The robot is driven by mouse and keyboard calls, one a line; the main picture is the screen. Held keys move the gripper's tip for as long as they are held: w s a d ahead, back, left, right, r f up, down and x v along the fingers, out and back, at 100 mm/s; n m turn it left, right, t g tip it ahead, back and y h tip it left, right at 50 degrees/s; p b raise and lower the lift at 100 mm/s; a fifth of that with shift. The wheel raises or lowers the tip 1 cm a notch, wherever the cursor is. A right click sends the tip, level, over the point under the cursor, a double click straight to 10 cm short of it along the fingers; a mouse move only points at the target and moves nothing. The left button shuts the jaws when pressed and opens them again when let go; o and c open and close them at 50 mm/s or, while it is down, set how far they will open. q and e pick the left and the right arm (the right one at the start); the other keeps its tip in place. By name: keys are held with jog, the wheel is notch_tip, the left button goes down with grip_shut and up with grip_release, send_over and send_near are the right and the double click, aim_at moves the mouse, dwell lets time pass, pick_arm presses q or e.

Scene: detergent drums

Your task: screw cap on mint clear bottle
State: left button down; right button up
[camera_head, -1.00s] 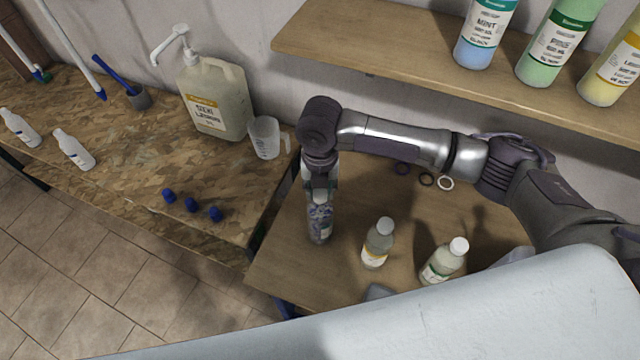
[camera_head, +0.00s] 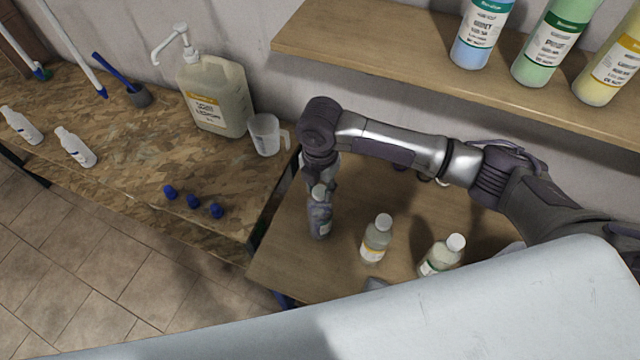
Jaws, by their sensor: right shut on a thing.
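A small clear bottle (camera_head: 320,224) stands upright near the left end of the lower table; its label is too small to read, so I cannot confirm that it is mint. A pale grey cap (camera_head: 318,192) shows at its top. My right gripper (camera_head: 320,186) points down at the bottle's top and is shut, seemingly on the cap; the fingers are small and dark, and how far the cap is threaded cannot be seen. My left gripper is out of view.
A yellow-labelled bottle (camera_head: 377,238) and a green-labelled bottle (camera_head: 441,256), both capped, stand to the right. Several blue caps (camera_head: 193,201), a measuring jug (camera_head: 265,135) and a pump jug (camera_head: 213,97) are on the patterned counter. A shelf (camera_head: 400,67) overhangs behind my arm.

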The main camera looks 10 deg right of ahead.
jog(key=m, duration=0.5)
jog(key=shift+m, duration=0.4)
jog(key=o, duration=0.5)
jog(key=shift+c, duration=0.2)
jog(key=shift+r, duration=0.1)
jog(key=n, duration=0.2)
jog(key=shift+n, duration=0.4)
jog(key=n, duration=0.3)
